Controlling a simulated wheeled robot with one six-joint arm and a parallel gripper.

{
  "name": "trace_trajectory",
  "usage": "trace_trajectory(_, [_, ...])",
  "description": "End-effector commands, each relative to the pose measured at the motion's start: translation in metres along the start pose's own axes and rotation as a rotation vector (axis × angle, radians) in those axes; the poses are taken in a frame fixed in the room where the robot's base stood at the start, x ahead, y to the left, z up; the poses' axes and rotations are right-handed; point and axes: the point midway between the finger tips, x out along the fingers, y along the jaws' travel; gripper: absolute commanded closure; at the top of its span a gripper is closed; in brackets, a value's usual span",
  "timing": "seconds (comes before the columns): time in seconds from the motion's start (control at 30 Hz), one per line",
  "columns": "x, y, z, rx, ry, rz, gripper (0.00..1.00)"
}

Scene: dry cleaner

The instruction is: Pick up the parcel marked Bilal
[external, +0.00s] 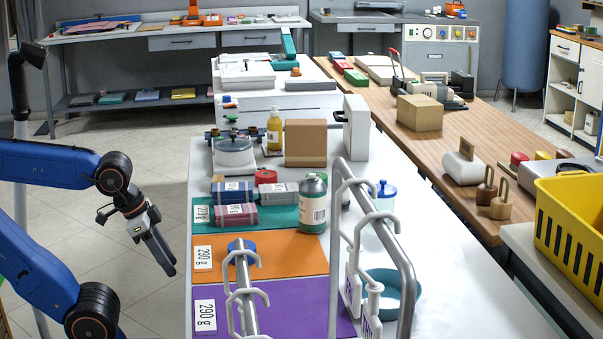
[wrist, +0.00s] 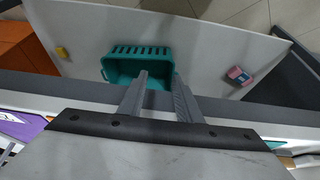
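Several small wrapped parcels lie on and beside the teal mat (external: 203,215) on the long white table. One is blue striped (external: 232,191), one is pink and grey checked (external: 238,216), and one is grey (external: 281,192). Each has a white label, but the writing is too small to read, so I cannot tell which is marked Bilal. My gripper (external: 169,268) points down, left of the table and apart from the parcels. In the wrist view its two fingers (wrist: 161,76) stand apart with nothing between them. No parcel label is readable there.
A green bottle (external: 313,203) stands right of the parcels, near a metal rail (external: 340,200) with hooks. An orange mat (external: 285,254) and a purple mat (external: 290,306) lie nearer. The wrist view shows a teal basket (wrist: 118,70) and a small pink-and-blue item (wrist: 238,76) on a lower surface.

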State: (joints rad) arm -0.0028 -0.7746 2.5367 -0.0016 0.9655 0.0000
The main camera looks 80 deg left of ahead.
Motion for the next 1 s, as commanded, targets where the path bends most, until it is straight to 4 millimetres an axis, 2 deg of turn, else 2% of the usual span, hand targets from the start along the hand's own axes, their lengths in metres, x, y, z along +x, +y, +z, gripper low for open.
trace_trajectory(0.2, [0.0, 0.0, 0.0, 0.0, 0.0, 0.0, 0.69])
trace_trajectory(0.4, [0.0, 0.0, 0.0, 0.0, 0.0, 0.0, 0.23])
trace_trajectory(0.73, [-0.005, 0.0, -0.003, 0.0, 0.001, 0.0, 0.23])
trace_trajectory(0.87, [-0.032, 0.0, -0.015, 0.0, 0.005, 0.0, 0.23])
trace_trajectory(0.97, [-0.07, 0.0, -0.033, 0.0, 0.006, 0.0, 0.23])
trace_trajectory(1.0, [-0.089, 0.0, -0.04, 0.0, 0.007, 0.0, 0.23])
